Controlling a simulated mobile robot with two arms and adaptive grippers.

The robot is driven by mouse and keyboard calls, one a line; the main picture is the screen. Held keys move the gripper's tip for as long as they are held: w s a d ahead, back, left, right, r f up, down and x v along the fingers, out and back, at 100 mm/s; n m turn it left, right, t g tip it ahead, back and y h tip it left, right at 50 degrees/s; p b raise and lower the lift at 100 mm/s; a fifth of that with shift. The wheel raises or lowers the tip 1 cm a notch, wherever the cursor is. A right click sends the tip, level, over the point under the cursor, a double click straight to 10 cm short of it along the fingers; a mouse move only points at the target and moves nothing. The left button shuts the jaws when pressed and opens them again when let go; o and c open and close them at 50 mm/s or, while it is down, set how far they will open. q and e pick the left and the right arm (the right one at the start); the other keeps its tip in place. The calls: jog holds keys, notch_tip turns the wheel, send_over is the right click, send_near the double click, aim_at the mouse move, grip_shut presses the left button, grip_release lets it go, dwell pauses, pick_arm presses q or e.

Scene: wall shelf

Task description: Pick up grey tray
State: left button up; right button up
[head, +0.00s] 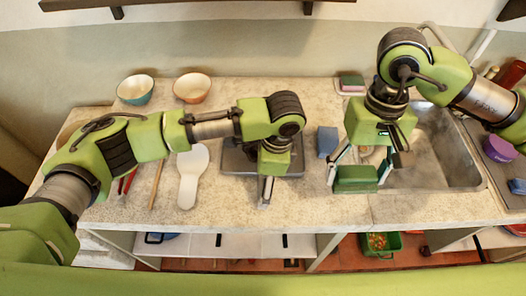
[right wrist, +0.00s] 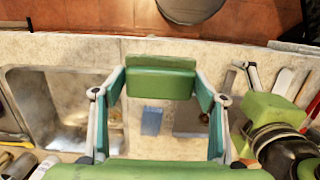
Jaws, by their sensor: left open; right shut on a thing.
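The grey tray (head: 235,163) lies flat on the counter in the middle of the head view. My left arm hides part of it. My left gripper (head: 266,190) points down over the tray's front right part and is open. I cannot tell whether it touches the tray. My right gripper (head: 358,172) is shut on a green block (head: 356,180), in front of the sink's left side. The green block also shows between the fingers in the right wrist view (right wrist: 160,80).
A blue block (head: 327,141) stands right of the tray. The metal sink (head: 450,150) is at the right. A white spatula-shaped thing (head: 192,180) lies left of the tray. Two bowls, one blue (head: 135,92) and one orange (head: 192,90), stand at the back. A green bin (head: 380,246) is below the counter.

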pick_arm(q)
jog(key=shift+f, duration=0.25)
jog(key=shift+w+f, duration=0.1)
pick_arm(e)
jog(key=shift+w, duration=0.1)
pick_arm(q)
jog(key=c, duration=1.5)
jog(key=shift+c, duration=0.2)
